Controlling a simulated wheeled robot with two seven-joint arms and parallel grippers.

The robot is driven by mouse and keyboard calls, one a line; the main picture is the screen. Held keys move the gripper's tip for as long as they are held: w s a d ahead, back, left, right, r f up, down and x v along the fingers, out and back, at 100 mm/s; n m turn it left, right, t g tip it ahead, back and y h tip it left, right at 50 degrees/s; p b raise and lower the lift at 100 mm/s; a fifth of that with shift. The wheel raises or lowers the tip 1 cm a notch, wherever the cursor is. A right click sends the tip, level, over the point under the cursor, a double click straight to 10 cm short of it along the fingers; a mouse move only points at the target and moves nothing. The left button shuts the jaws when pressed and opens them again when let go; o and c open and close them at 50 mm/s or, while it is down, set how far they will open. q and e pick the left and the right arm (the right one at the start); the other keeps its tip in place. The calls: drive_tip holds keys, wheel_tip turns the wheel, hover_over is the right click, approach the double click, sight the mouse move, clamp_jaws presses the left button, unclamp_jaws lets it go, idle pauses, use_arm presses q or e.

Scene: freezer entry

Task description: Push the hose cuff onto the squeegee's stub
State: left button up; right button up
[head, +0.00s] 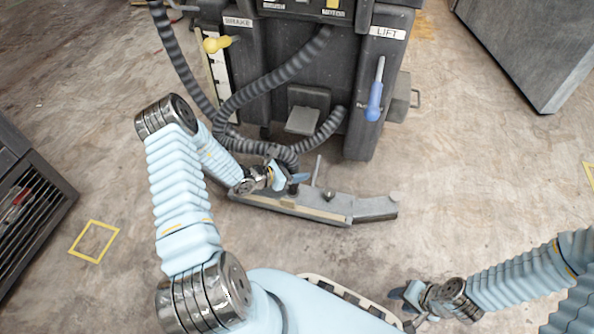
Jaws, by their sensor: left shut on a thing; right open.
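The grey squeegee (335,208) lies on the floor behind the machine, a long bar bent at its right end. A dark hose (230,106) hangs from the machine in loops, and its lower end runs down to my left gripper (285,178). That gripper is shut on the hose cuff, just above the left half of the squeegee. The fingers largely hide the cuff. A short dark upright piece shows just below the fingers, and I cannot tell whether it is cuff or stub. My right gripper (407,299) is open and empty at the lower right, apart from the squeegee.
The dark machine (345,75) stands behind the squeegee, with a yellow lever (217,44) at left and a blue lift lever (375,100) at right. A slatted dark unit (30,200) is at the left edge, a grey block (530,45) at the upper right. Floor right of the squeegee is clear.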

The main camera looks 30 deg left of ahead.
use_arm(q)
drive_tip(key=shift+f+b, duration=1.9)
drive_tip(key=shift+f, duration=0.65)
drive_tip(key=o, duration=1.2)
drive_tip(key=shift+c, duration=0.2)
drive_tip(key=p+v, duration=0.3)
drive_tip(key=v, duration=1.1)
drive_tip(key=shift+f, duration=0.1)
